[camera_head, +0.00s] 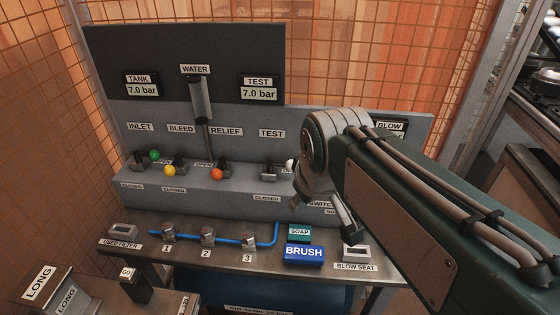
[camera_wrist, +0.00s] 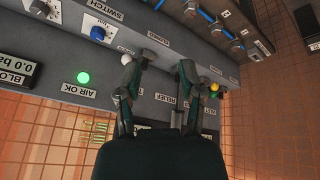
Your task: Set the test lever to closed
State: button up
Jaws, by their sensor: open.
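The test lever (camera_head: 269,172) sits under the TEST label on the grey panel, with a CLOSED label below it. Its white knob (camera_head: 290,164) points to the right, beside my arm in the head view. In the wrist view, which is turned over, the white knob (camera_wrist: 127,60) shows at the tip of my left finger, and the lever's grey body (camera_wrist: 148,54) lies between the fingertips. My gripper (camera_wrist: 157,65) is open around that space. I cannot tell whether the finger touches the knob. In the head view my arm hides most of the gripper.
The relief lever's orange knob (camera_head: 216,174) is to the left, then the yellow bleed knob (camera_head: 170,170) and green inlet knob (camera_head: 154,154). A blue brush block (camera_head: 304,254) lies on the bench below. The AIR OK lamp (camera_wrist: 83,78) glows green.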

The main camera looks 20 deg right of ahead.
jog(key=w+d+r+n+g, duration=0.1)
jog(key=w+n, duration=0.4)
jog(key=w, duration=0.8)
jog(key=n+g, duration=0.2)
jog(key=n, duration=0.3)
send_near(280, 164)
jog(key=shift+h, duration=0.3)
jog(key=f, duration=0.3)
jog(key=w+f, duration=0.1)
jog(key=f, duration=0.4)
jog(key=shift+w+d+f, duration=0.1)
jog(key=shift+w+f, duration=0.15)
jog(key=shift+f, duration=0.1)
grip_shut()
